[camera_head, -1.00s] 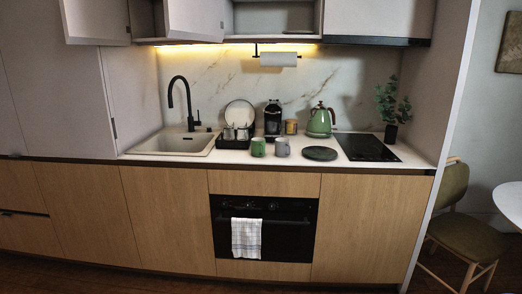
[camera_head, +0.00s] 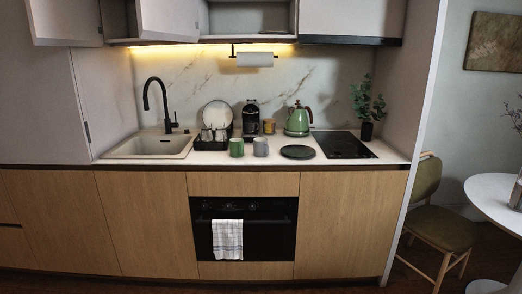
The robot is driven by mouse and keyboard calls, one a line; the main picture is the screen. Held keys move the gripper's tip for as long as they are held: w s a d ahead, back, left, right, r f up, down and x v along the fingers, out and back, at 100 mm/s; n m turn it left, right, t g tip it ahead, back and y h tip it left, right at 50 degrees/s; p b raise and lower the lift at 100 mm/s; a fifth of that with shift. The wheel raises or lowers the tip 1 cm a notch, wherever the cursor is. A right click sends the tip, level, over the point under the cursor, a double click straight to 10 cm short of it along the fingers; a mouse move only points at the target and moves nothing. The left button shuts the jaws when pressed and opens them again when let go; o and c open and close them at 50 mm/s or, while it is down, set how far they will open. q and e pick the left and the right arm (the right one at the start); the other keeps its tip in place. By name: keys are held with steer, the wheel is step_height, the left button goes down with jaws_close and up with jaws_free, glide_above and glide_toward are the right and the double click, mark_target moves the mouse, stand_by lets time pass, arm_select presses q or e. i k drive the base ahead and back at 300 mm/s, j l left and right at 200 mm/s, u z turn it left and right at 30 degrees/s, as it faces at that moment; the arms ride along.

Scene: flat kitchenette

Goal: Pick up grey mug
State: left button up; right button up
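The grey mug (camera_head: 261,147) stands upright on the white counter, near its front edge. A green mug (camera_head: 236,147) stands just to its left. A dark round plate or board (camera_head: 297,152) lies flat to its right. Neither of my grippers shows in the head view, so I cannot see whether they are open or shut.
The counter (camera_head: 210,160) also holds a black dish rack (camera_head: 208,145) with cups and a plate, a black coffee machine (camera_head: 250,119), a green kettle (camera_head: 298,122) and a black hob (camera_head: 343,145). A towel (camera_head: 228,239) hangs on the oven. A chair (camera_head: 437,205) stands at the right.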

mark_target(261, 147)
steer(key=i+j+z, duration=0.1)
steer(key=i+j, duration=1.3)
